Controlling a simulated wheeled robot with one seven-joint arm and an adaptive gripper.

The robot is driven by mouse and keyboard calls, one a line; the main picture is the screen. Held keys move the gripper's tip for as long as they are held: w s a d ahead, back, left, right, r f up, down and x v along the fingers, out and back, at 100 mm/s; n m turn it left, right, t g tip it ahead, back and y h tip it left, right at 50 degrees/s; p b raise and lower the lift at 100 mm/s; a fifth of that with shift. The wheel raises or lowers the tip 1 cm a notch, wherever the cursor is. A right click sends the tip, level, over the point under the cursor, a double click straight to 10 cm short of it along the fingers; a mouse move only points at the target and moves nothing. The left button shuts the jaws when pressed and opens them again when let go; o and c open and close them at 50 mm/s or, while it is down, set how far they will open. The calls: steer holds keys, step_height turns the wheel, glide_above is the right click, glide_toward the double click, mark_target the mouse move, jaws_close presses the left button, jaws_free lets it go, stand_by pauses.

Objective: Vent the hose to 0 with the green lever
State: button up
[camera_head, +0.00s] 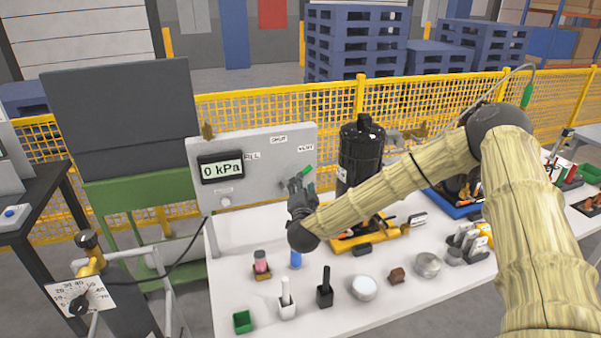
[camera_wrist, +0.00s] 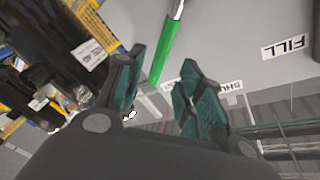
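The grey panel (camera_head: 260,160) stands upright at the back of the white table, with a display (camera_head: 221,168) reading 0 kPa. It carries FILL, SHUT and VENT (camera_head: 306,147) labels. The green lever (camera_head: 305,173) is on the panel's right side, just below VENT, with its handle tilted up to the right. In the wrist view the green lever (camera_wrist: 166,50) lies ahead of and between the fingertips. My gripper (camera_head: 300,186) is open and close to the lever; it also shows in the wrist view (camera_wrist: 163,62). I cannot tell whether a finger touches the lever.
A black cylinder (camera_head: 360,155) stands right of the panel. Orange-yellow tools (camera_head: 385,232) lie behind my forearm. Several small items, including a pink-topped jar (camera_head: 261,263), a black handled block (camera_head: 325,290) and a white round lid (camera_head: 364,288), stand on the table front. A yellow mesh fence (camera_head: 270,105) runs behind.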

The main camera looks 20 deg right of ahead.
steer(key=p+x, duration=0.2)
steer(key=x, duration=0.4)
steer(key=shift+w+f, duration=0.15)
steer(key=shift+w, duration=0.25)
steer(key=shift+d, duration=0.1)
jaws_close()
